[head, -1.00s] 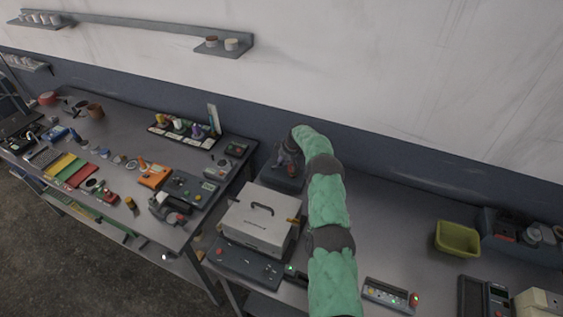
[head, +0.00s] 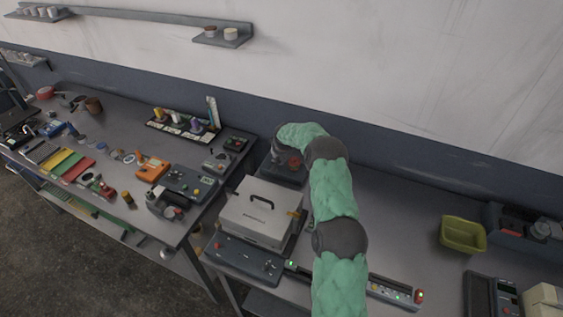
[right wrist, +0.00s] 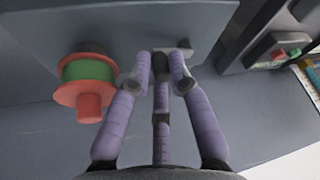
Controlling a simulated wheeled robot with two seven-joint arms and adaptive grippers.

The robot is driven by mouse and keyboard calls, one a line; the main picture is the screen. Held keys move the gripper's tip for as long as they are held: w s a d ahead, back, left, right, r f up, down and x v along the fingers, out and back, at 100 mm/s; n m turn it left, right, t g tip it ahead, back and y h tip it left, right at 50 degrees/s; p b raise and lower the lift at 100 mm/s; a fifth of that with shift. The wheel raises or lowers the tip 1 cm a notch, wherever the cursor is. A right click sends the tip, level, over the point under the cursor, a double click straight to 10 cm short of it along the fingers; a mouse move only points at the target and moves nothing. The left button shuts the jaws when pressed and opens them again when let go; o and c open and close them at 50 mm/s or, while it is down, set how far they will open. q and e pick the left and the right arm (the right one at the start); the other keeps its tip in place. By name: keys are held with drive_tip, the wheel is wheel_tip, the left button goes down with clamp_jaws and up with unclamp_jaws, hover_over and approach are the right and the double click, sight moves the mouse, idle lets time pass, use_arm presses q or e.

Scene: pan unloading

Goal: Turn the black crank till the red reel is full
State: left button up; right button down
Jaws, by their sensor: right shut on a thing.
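The red reel (right wrist: 84,92) shows at the left of the right wrist view, with green winding between its red flanges. In the head view the red reel (head: 294,162) is small, on a dark unit behind the white case. My right gripper (right wrist: 161,66) has its purple fingers closed around the dark grip of the black crank (right wrist: 160,62), to the right of the reel. The grip is mostly hidden between the fingertips. In the head view my green-sleeved arm reaches over the bench and partly hides the unit. My left gripper is not in view.
A white case (head: 257,213) with a black handle stands in front of the reel unit. A yellow-green bin (head: 463,234) stands at the right. The bench between my arm and the bin is mostly clear. The left bench holds many small objects.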

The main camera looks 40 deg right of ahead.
sight(273, 160)
drive_tip(key=m+b, duration=0.2)
drive_tip(key=b, duration=0.1)
drive_tip(key=a+m+g+h+b, duration=0.1)
drive_tip(key=m+b, duration=0.1)
drive_tip(key=a+m+b, duration=0.1)
drive_tip(key=m+b, duration=0.1)
drive_tip(key=b, duration=0.1)
drive_tip(key=shift+w+a+r+h+b, duration=0.1)
drive_tip(key=shift+w+a+h+b, duration=0.05)
drive_tip(key=shift+w+h+b, duration=0.25)
drive_tip(key=m+b, duration=0.1)
drive_tip(key=m+g, duration=0.1)
drive_tip(key=m, duration=0.1)
drive_tip(key=shift+w+a+r+b, duration=0.15)
drive_tip(key=shift+a+b, duration=0.2)
drive_tip(key=shift+w+a+m+g+h, duration=0.25)
drive_tip(key=shift+m+g, duration=0.25)
drive_tip(key=shift+m, duration=0.4)
drive_tip(key=shift+w+a+r+m+g+p, duration=0.15)
drive_tip(key=shift+m+g+p, duration=0.15)
drive_tip(key=shift+m, duration=0.5)
drive_tip(key=shift+w+a+r+m+g+p, duration=0.15)
drive_tip(key=shift+m+g+p, duration=0.25)
drive_tip(key=shift+m+p, duration=0.6)
drive_tip(key=shift+w+m+g+p, duration=0.2)
drive_tip(key=shift+m+g+p, duration=0.2)
drive_tip(key=shift+m+p, duration=0.65)
drive_tip(key=c, duration=1.2)
unclamp_jaws()
drive_tip(key=shift+f, duration=0.25)
